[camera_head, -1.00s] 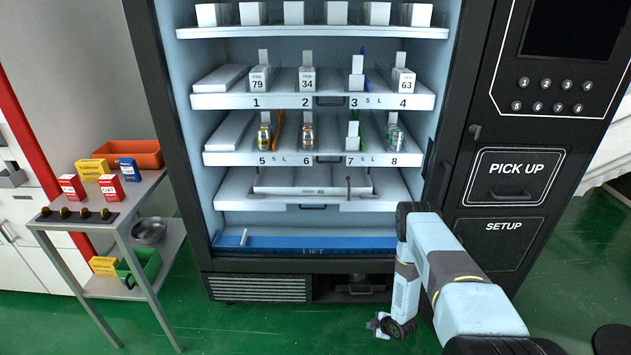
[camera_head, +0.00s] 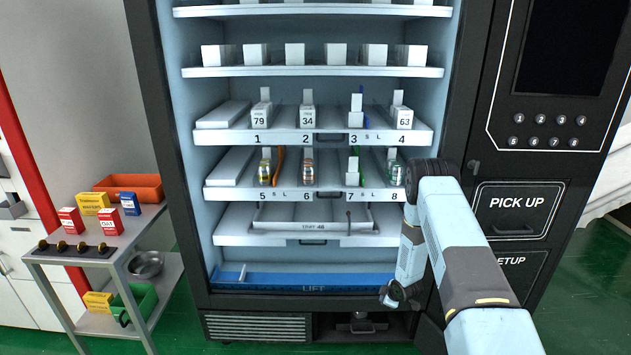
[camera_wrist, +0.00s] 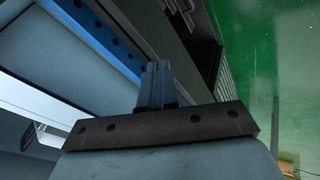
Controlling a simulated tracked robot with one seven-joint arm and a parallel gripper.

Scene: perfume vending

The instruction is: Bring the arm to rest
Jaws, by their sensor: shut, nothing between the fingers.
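My gripper (camera_head: 388,296) hangs at the end of my folded arm, low in front of the vending machine (camera_head: 165,150). In the head view it is near the right end of the blue lift tray (camera_head: 300,280). In the wrist view my gripper's fingers (camera_wrist: 155,85) are together with nothing between them. The wrist view also shows the blue strip of the lift (camera_wrist: 100,40) to the upper left of the fingers. Whether the gripper touches the machine cannot be told.
The pick up door (camera_head: 515,210) is right of my arm. A side table (camera_head: 110,245) with small boxes, an orange bin (camera_head: 130,187) and a metal bowl (camera_head: 146,264) stands at the left. Shelves hold boxes and bottles. Green floor (camera_head: 590,280) is clear at the right.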

